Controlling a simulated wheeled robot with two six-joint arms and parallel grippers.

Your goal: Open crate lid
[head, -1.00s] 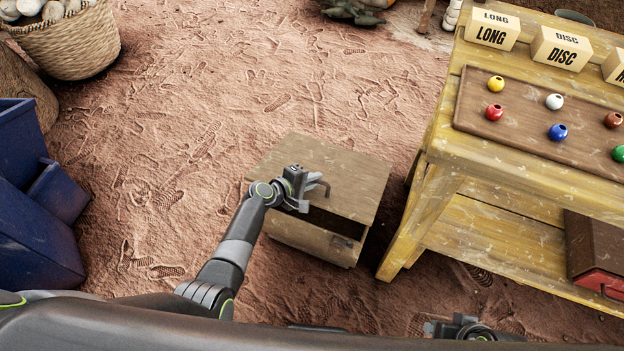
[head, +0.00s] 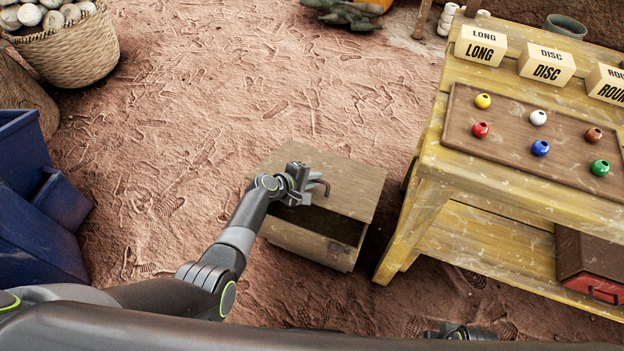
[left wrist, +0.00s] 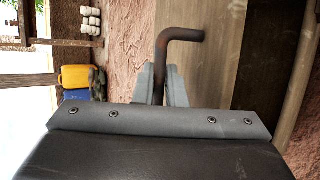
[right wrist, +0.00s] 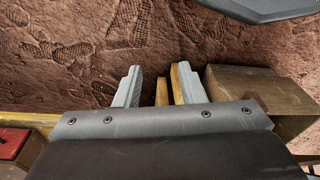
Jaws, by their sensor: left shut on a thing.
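The wooden crate (head: 305,245) stands on the ground below my left arm. Its lid (head: 345,185) is tilted up, with a dark gap at the near side. My left gripper (head: 308,190) is shut on the lid's bent, rust-brown handle (left wrist: 183,36). In the left wrist view the handle passes between the fingers, and the lid boards (left wrist: 217,70) are to its right. My right gripper (right wrist: 156,88) is open, its fingers apart; nothing seems held between them. A wooden box, seemingly the crate (right wrist: 255,95), shows beside it in the right wrist view.
A yellow table (head: 510,185) stands close right of the crate, bearing a board (head: 510,135) with coloured balls and labelled blocks. A red-fronted box (head: 590,265) sits on its lower shelf. Blue bins (head: 35,210) stand at left. Ground beyond the crate is clear.

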